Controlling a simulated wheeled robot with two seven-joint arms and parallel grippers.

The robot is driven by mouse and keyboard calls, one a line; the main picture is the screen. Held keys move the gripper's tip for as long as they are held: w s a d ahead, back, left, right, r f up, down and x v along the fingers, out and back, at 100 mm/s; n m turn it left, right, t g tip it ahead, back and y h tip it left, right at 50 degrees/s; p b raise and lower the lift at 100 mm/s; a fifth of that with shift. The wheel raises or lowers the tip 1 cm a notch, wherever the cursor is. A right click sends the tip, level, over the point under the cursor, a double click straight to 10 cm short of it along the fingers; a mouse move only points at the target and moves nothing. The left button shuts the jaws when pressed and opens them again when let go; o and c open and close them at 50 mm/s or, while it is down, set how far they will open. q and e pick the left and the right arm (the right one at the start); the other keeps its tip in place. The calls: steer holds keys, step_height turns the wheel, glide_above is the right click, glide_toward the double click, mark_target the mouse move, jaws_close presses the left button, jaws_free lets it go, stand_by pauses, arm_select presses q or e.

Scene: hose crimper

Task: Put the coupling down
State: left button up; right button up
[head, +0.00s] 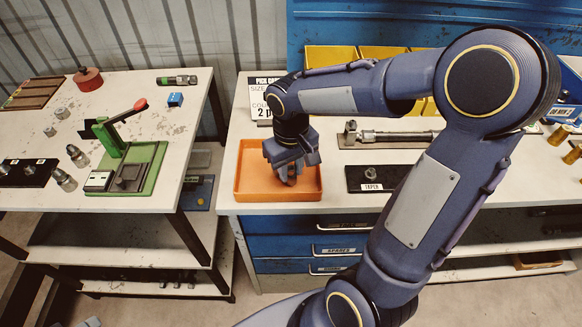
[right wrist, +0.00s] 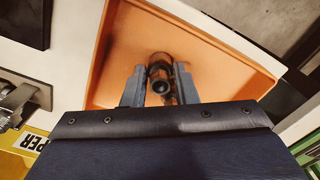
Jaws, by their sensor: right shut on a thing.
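My right gripper (head: 290,178) points down into the orange tray (head: 246,185) on the right-hand bench. In the right wrist view the right gripper (right wrist: 160,92) is shut on a dark metal coupling (right wrist: 160,72), which sits between its two grey fingers. The coupling is over the tray floor, inside the tray's walls; I cannot tell whether it touches the floor. In the head view the coupling is mostly hidden by the fingers. A small grey-blue piece at the bottom left edge looks like part of my left gripper (head: 88,322); its jaws cannot be made out.
Right of the tray lie a black labelled plate (head: 371,178) and a hose on a board (head: 395,138). A sign (head: 258,95) and yellow bins (head: 330,58) stand behind. The left table holds a green crimper (head: 128,165) and several metal fittings. A gap separates the tables.

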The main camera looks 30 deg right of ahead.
mark_target(291, 168)
steer(key=shift+f, duration=0.15)
steer(key=o, duration=1)
step_height(291, 168, up, 11)
steer(key=s+a+f+t+y, duration=0.1)
steer(key=s+a+t+y, duration=0.1)
steer(key=s, duration=0.5)
steer(key=s+a+f+m+t+y+p, duration=0.1)
steer(key=s+a+f+t, duration=0.1)
steer(key=s, duration=0.5)
steer(key=shift+a+f+m+t+y, duration=0.15)
steer(key=shift+a+m+t+y, duration=0.2)
steer(key=shift+a+t, duration=0.35)
steer(key=shift+d, duration=0.15)
